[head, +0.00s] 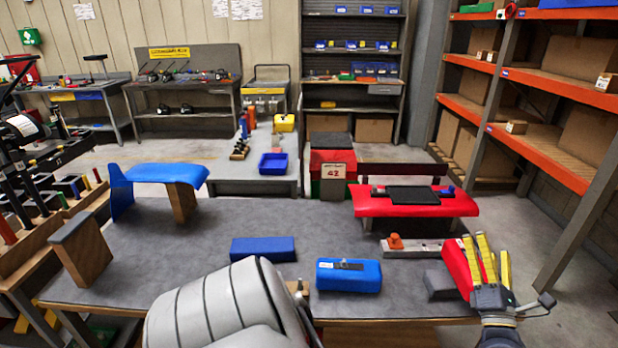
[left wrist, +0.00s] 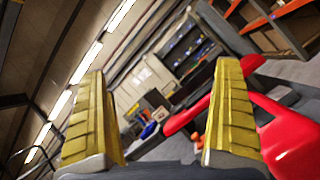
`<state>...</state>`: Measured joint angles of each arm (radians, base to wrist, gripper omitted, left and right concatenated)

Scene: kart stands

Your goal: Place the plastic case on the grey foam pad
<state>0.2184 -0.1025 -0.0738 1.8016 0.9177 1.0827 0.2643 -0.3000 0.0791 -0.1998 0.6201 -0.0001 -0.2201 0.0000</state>
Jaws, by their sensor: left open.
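A blue case (head: 348,282) with a dark handle or latch on top lies near the table's front edge in the head view; it looks most like the plastic case. A flat dark pad (head: 413,195) lies on the red stand top (head: 378,207) behind it; I cannot tell if this is the grey foam pad. My left gripper (head: 488,246) is open at the table's front right corner, right of the case and apart from it. In the left wrist view its yellow fingers (left wrist: 160,105) are spread with nothing held between them. My right gripper is not in view.
A red object (head: 457,266) and a dark grey block (head: 438,284) sit beside my left gripper. A grey metal piece (head: 418,249) with an orange knob (head: 395,241) lies behind. A plain blue block (head: 263,249) is left of the case. The table's middle left is clear.

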